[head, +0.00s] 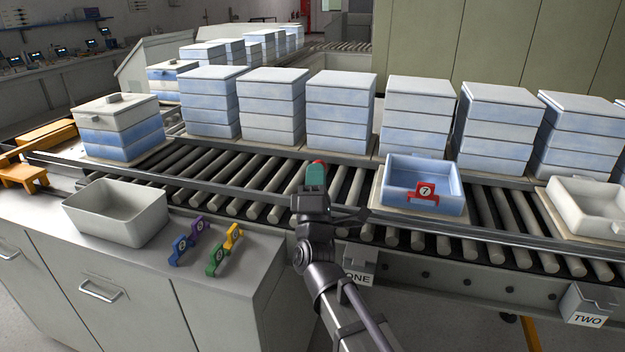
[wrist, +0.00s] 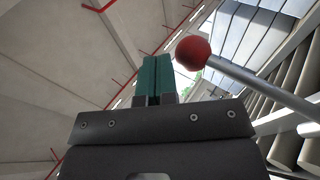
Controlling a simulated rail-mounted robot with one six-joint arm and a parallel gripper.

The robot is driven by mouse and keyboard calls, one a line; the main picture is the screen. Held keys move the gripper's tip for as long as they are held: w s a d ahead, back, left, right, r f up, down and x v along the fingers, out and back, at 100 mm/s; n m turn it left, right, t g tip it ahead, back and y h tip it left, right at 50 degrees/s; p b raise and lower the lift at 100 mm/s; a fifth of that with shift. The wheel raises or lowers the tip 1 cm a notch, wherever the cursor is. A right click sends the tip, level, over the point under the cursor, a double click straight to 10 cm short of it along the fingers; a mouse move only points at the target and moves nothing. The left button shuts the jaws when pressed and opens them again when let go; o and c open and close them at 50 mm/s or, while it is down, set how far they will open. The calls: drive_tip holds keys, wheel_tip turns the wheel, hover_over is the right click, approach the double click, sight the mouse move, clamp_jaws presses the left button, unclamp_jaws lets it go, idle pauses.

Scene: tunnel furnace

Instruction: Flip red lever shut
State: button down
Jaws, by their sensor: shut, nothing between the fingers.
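The red lever shows in the wrist view as a red ball knob (wrist: 193,53) on a grey metal rod (wrist: 262,88) that runs down to the right. In the head view only a bit of the red knob (head: 319,162) shows at the tip of my gripper, and the rest of the lever is hidden. My gripper (head: 316,174) is over the roller conveyor, with its teal fingers shut and empty. In the wrist view the fingers (wrist: 157,62) are just left of the knob. I cannot tell whether they touch it.
A blue tray (head: 398,203) with a red tag numbered 7 (head: 425,192) sits on the conveyor right of my arm. A white tray (head: 565,214) is farther right. Stacked boxes (head: 341,110) line the back. A grey bin (head: 85,208) and several coloured tags (head: 216,259) are on the left counter.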

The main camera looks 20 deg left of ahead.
drive_tip(key=shift+w+r, duration=0.15)
drive_tip(key=shift+w, duration=0.3)
idle(0.3)
